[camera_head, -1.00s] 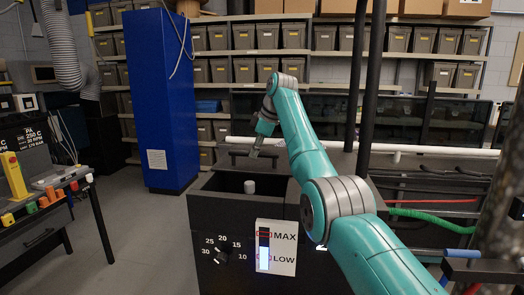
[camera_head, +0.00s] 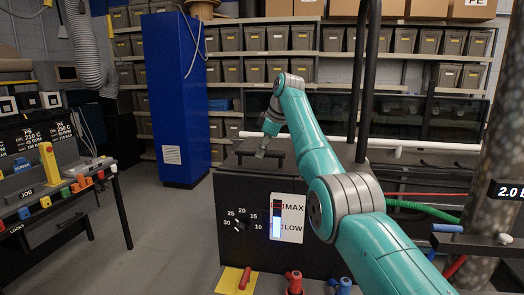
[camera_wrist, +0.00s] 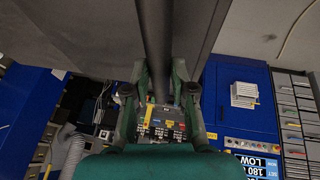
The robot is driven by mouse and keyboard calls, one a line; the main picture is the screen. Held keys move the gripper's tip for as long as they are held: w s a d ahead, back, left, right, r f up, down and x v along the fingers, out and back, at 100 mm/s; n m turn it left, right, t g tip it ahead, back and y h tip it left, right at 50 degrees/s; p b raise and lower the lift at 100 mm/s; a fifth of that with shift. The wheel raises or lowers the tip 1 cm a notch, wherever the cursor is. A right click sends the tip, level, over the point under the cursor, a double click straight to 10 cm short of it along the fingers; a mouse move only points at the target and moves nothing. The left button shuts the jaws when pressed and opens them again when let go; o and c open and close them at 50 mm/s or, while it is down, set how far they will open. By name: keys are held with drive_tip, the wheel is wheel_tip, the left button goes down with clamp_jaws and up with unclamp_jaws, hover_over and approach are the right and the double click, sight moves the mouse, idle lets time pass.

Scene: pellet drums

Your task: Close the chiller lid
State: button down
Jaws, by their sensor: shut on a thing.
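The chiller (camera_head: 250,205) is a dark box with a dial and a MAX/LOW level gauge on its front. Its lid (camera_head: 238,167) lies down over the top, and no opening into the tank shows; whether its edge is fully seated is too small to tell. A dark bar handle (camera_head: 275,156) runs along the lid. My gripper (camera_head: 262,150) is at this handle. In the wrist view, the dark handle bar (camera_wrist: 155,50) runs between the two fingers of my gripper (camera_wrist: 160,92), which are shut on it.
A tall blue cabinet (camera_head: 172,100) stands behind left. A control bench (camera_head: 60,190) with coloured knobs is at the left. Red and blue valve handles (camera_head: 293,280) sit low in front of the chiller. A white pipe (camera_head: 400,147) and green hose (camera_head: 420,208) are at the right.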

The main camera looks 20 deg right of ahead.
drive_tip(key=shift+s+a+f, duration=0.1)
drive_tip(key=shift+f, duration=0.05)
drive_tip(key=c, duration=1)
unclamp_jaws()
drive_tip(key=shift+s, duration=0.1)
drive_tip(key=shift+s+r, duration=0.15)
drive_tip(key=shift+r, duration=0.5)
drive_tip(key=v, duration=1.1)
drive_tip(key=shift+f, duration=0.1)
